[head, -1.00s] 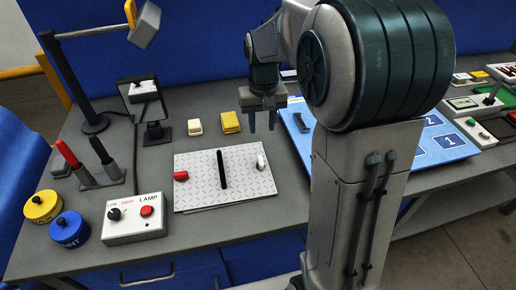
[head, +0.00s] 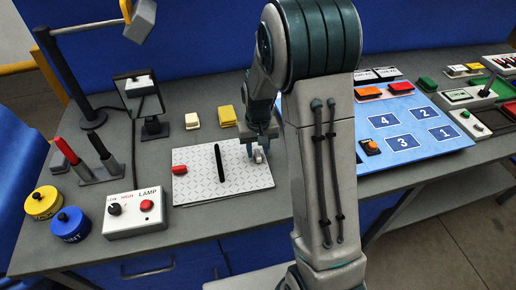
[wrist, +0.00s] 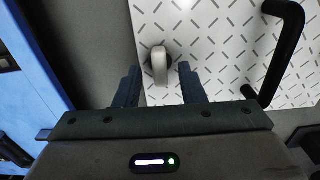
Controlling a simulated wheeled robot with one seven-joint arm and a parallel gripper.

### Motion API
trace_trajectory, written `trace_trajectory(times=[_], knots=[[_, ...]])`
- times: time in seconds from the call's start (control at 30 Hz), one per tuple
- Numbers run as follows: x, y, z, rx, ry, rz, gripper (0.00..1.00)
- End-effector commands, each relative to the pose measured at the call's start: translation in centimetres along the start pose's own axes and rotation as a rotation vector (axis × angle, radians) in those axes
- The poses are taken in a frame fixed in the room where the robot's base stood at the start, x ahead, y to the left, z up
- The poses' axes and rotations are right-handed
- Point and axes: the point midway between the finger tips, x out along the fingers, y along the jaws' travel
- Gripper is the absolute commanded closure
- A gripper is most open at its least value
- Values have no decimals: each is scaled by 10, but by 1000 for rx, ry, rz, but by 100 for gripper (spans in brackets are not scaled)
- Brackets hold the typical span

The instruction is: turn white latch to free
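The white latch (wrist: 160,66) is a small rounded lever on a patterned metal plate (wrist: 213,45). In the head view the white latch (head: 258,156) is at the plate's right end, partly hidden by my gripper. My gripper (wrist: 157,76) is open, with one finger on each side of the latch's near end. I cannot tell whether the fingers touch it. In the head view my gripper (head: 258,150) is low over the plate's right end. A red latch (head: 180,170) sits at the plate's left end, and a black bar handle (head: 220,162) stands in the middle.
A lamp box (head: 135,214) with two knobs stands left of the plate. A blue numbered board (head: 420,160) is to the right. The black handle (wrist: 287,50) rises close beside my gripper.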

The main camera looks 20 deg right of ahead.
Motion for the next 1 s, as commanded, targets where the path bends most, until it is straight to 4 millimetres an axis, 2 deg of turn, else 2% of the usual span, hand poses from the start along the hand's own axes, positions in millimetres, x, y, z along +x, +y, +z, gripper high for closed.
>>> trace_trajectory(times=[0.37, 0.4, 0.5, 0.77, 1.0], knots=[[5, 0, 0, 0, 0, 0, 64], [5, 0, 0, 0, 0, 0, 75], [5, 0, 0, 0, 0, 0, 100], [5, 0, 0, -8, 0, 0, 100], [7, 0, 0, -88, 1, 0, 100]])
